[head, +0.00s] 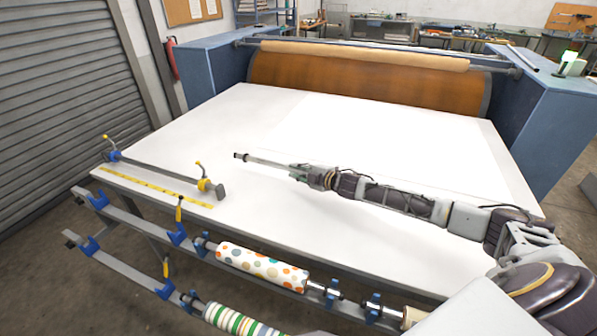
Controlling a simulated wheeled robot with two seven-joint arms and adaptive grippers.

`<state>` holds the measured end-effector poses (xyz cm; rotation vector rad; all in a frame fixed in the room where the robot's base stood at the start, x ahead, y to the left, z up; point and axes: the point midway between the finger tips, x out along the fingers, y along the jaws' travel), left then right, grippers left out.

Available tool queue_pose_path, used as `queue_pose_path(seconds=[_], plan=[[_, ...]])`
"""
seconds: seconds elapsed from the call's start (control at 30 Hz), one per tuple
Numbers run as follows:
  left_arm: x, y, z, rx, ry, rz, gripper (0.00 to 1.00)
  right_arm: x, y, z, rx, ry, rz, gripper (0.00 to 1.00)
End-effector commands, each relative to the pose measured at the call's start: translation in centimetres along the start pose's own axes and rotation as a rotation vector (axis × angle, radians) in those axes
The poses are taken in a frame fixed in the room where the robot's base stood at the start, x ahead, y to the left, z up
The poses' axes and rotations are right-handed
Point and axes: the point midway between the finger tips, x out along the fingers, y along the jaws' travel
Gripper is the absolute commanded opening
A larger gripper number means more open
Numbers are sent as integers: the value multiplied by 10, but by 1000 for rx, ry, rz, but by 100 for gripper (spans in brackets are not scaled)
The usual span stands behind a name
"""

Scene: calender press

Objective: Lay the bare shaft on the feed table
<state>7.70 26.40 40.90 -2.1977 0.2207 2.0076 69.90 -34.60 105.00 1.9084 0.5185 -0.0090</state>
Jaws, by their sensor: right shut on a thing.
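The white feed table (215,120) fills the middle of the head view, in front of the press. My right arm reaches in from the right over the table. My right gripper (299,173) is shut on the bare shaft (265,161), a thin grey rod with a dark end. The rod points left from the fingers over the table top. The rest of the shaft is hidden by the gripper and arm or cannot be made out. I cannot tell whether the shaft touches the table. My left gripper is not in view.
A bar with blue and yellow clamps (155,172) and a yellow strip (150,186) lie at the table's front left. Below the front edge, blue brackets hold a dotted roll (262,263) and a striped roll (235,322). A tan roll (365,55) spans the press.

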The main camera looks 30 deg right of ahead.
Motion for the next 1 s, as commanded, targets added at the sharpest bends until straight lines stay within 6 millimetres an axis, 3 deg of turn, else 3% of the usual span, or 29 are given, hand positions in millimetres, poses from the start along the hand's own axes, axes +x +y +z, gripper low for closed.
queue_pose_path(seconds=[0.5, 1.0], plan=[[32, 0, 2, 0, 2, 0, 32, 7, -26, 12, -1, 1, 1, 0], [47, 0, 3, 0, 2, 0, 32, 14, -49, 22, 0, 2, 2, 0]])
